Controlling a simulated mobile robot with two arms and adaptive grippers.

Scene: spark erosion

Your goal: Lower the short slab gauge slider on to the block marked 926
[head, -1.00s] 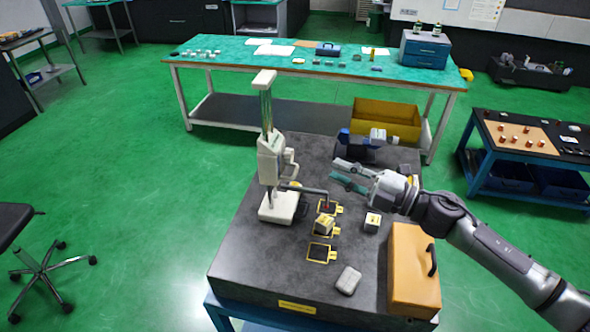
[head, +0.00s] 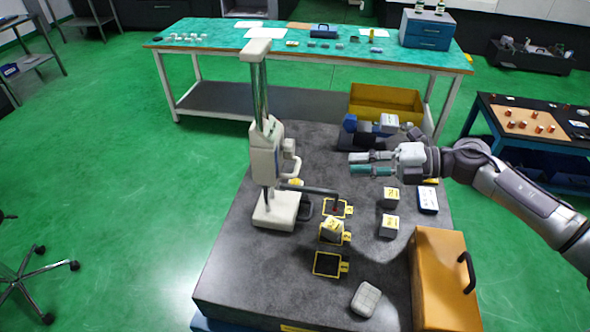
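The height gauge (head: 260,205) stands upright on the dark slab (head: 235,265), left of centre. Its pale slider (head: 265,155) sits partway up the column, with a side handle. A dark arm (head: 312,190) reaches right from it, and its red tip (head: 336,206) is over the farthest yellow-outlined square. A block (head: 331,229) stands in the middle square. Two more blocks, one farther (head: 390,196) and one nearer (head: 389,226), stand to the right. Their marks are too small to read. My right gripper (head: 352,165) is above the slab, right of the gauge, fingers apart and empty. My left gripper is out of view.
The nearest square (head: 327,264) is empty. A grey rounded object (head: 365,299) and an orange case (head: 446,280) lie at the slab's near right. A blue-and-grey device (head: 372,131) lies at its back. A yellow bin (head: 385,101) stands behind the slab.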

